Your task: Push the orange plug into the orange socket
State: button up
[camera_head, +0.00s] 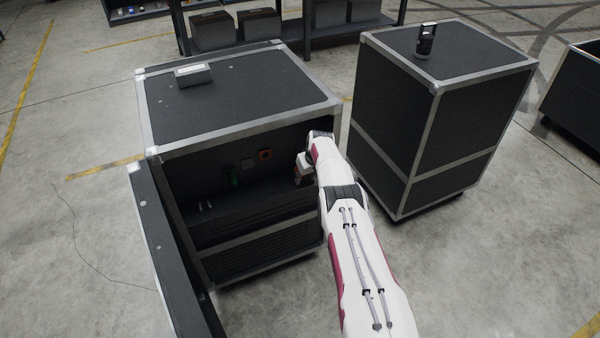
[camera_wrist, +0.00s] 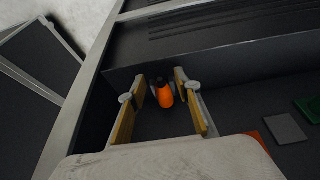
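The orange plug (camera_wrist: 165,97), with a dark end, lies on the dark floor inside the open-fronted tote in the wrist view. My gripper (camera_wrist: 161,82) is open, with its yellow-padded fingers on either side of the plug and gaps between. I cannot tell its height above the plug. The orange socket (camera_head: 265,154) is on the tote's inner back wall in the head view, left of my gripper (camera_head: 303,170). An orange patch, likely this socket, shows at the wrist view's lower right (camera_wrist: 257,137), partly hidden by the gripper body.
A grey square (camera_head: 247,163) and a green piece (camera_head: 235,176) sit left of the orange socket. The tote's frame (camera_head: 240,136) surrounds the opening closely. Small pale items (camera_head: 205,206) lie inside at left. A second tote (camera_head: 400,130) stands right of my arm.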

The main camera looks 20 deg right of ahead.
dwell(0.3)
grip_shut()
jog(key=shift+s+r, duration=0.1)
jog(key=shift+r, duration=0.3)
dwell(0.4)
jog(key=shift+r, duration=0.1)
notch_tip(320, 180, up, 6)
jog(key=s, duration=1.9)
jog(key=shift+s, duration=0.3)
dwell(0.6)
